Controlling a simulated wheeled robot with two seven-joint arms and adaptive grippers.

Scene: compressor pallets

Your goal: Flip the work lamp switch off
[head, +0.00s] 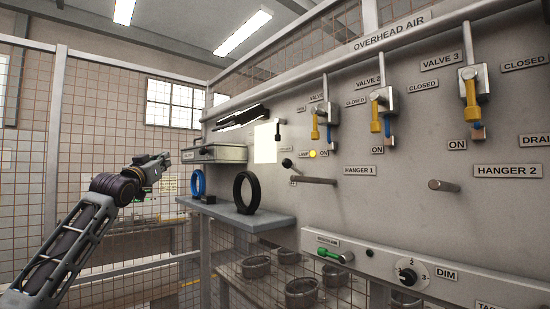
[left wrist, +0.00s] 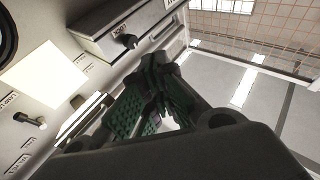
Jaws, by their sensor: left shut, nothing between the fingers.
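A small dark switch-like part (head: 278,133) stands beside a bright white sheet (head: 266,143); I cannot tell which part is the lamp switch. The white sheet also shows in the left wrist view (left wrist: 42,77), with a small pale-tipped lever (left wrist: 30,120) below it. My left gripper (head: 164,158) is shut and empty, left of the panel and apart from it. Its fingers fill the middle of the left wrist view (left wrist: 158,103).
A shelf (head: 238,220) with a black ring (head: 244,192) and a blue ring (head: 198,183) juts out below. A grey drawer box (head: 222,153) is mounted above it. A rod (head: 312,180) and yellow valve handles (head: 470,92) stick out from the panel. Wire mesh stands at left.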

